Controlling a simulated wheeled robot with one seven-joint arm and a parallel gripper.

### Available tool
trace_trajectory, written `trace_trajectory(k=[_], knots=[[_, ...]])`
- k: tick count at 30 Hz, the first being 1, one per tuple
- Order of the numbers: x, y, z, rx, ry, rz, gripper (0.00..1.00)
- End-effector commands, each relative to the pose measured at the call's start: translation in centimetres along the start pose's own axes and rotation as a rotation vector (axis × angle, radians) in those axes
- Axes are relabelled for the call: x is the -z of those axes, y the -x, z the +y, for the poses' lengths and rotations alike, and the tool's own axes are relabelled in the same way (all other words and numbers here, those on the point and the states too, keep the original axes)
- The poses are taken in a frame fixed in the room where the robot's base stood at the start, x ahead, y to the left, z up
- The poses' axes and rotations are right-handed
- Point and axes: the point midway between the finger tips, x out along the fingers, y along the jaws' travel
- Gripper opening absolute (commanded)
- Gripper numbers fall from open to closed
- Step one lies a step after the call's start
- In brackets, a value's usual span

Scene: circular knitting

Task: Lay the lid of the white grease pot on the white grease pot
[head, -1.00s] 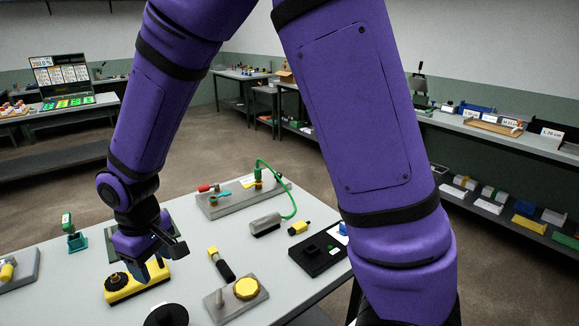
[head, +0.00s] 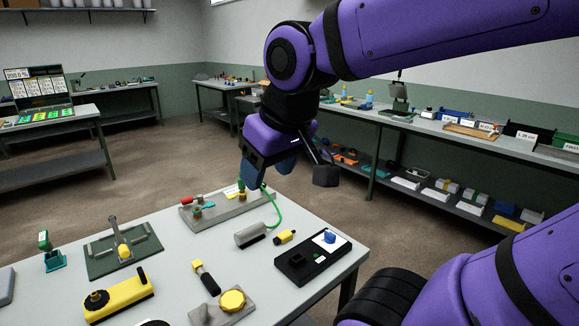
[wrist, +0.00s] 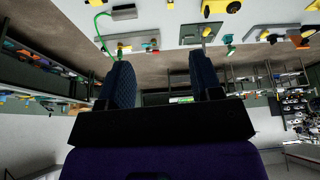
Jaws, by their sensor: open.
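I cannot make out the white grease pot or its lid for certain in either view. My gripper (head: 268,170) hangs above the far side of the near table in the head view, clear of everything on it. In the wrist view my gripper (wrist: 160,75) shows two dark blue fingers held well apart, with nothing between them. The wrist view looks across the room with the picture upside down.
The near table (head: 170,225) carries a yellow device (head: 118,297), a green fixture (head: 122,250), a grey cylinder (head: 250,235) with a green cord, and a black tray (head: 305,270). A long bench (head: 460,133) with a lower shelf stands at the right. Open floor lies between.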

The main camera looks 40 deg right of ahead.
Motion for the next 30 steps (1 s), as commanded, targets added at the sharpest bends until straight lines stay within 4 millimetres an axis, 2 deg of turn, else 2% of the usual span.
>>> trace_trajectory(k=[3, 8, 30], knots=[[-1.7, 1.3, 0.8, -0.01, -0.036, 0.032, 0.59], [-2.7, 1.9, 1.2, -0.014, -0.057, 0.048, 0.59], [-2.8, 2.0, 1.2, -0.014, -0.058, 0.049, 0.59]])
